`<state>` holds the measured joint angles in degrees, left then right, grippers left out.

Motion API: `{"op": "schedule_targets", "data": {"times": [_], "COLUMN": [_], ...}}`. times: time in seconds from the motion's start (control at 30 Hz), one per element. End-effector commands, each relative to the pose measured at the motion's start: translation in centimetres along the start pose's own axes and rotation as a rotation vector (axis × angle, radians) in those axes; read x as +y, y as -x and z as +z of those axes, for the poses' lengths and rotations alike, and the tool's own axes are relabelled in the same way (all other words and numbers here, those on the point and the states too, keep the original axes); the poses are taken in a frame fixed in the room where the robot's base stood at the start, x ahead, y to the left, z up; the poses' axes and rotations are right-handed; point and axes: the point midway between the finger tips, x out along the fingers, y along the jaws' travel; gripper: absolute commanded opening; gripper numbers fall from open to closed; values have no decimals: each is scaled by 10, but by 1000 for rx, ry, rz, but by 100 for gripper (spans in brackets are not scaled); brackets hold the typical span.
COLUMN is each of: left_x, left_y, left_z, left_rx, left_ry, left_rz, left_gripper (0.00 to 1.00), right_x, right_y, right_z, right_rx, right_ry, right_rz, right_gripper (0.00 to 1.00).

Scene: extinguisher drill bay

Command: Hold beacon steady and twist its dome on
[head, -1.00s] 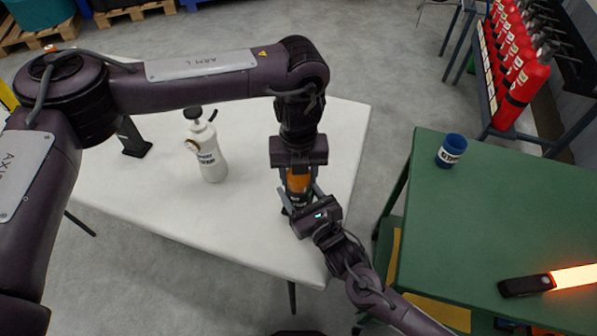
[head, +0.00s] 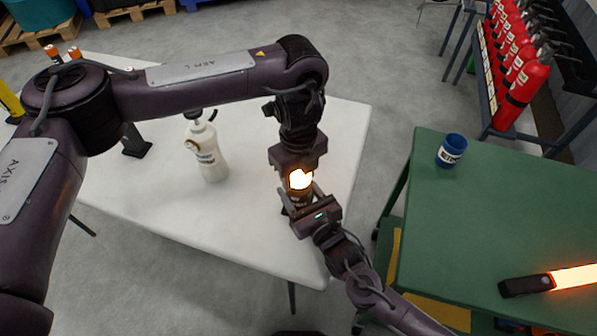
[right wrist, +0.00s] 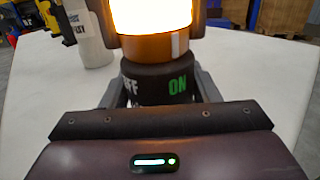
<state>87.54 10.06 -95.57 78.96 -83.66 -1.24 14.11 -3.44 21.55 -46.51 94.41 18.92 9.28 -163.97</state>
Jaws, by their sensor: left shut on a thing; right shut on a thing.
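The beacon stands upright on the white table. Its dome (head: 300,179) glows bright yellow-white; the glowing dome also shows in the right wrist view (right wrist: 150,15) above an orange band. Its black base (right wrist: 158,80) carries the words OFF, partly hidden, and ON in green. My left gripper (head: 298,172) comes down from above and is shut on the dome. My right gripper (head: 299,198) is shut around the black base from the near side; its fingers show on both sides of the base in the right wrist view (right wrist: 160,90). The dome sits on the base with no visible gap.
A white spray bottle (head: 208,150) stands on the white table (head: 240,235) left of the beacon. A green table (head: 500,215) at the right holds a blue cup (head: 451,151) and a glowing orange baton (head: 550,281). Red extinguishers (head: 522,85) stand on a rack behind.

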Motion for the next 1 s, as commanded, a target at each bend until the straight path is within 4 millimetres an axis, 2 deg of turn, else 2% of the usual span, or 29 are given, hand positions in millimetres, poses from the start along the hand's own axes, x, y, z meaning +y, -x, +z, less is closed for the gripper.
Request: {"op": "schedule_targets", "data": {"times": [0.33,0.37,0.53,0.83,1.0], "left_x": [0,0,0,0,-1], "left_y": [0,0,0,2,23], "left_z": [1,1,1,0,2], "left_rx": [-3,-3,-2,-1,-7], "left_ry": [8,8,6,4,2], "left_rz": [-2,-2,-1,-1,-4], "left_gripper": [24,48,69,69,69], "right_x": [0,0,0,0,0], "right_y": [0,0,0,0,0], "right_z": [-1,-1,-1,-1,-1], "right_rx": [2,2,2,2,2], "right_ry": [0,0,-1,-1,-1], "right_rz": [0,0,0,0,0], "right_gripper": [20,20,20,20,20]}}
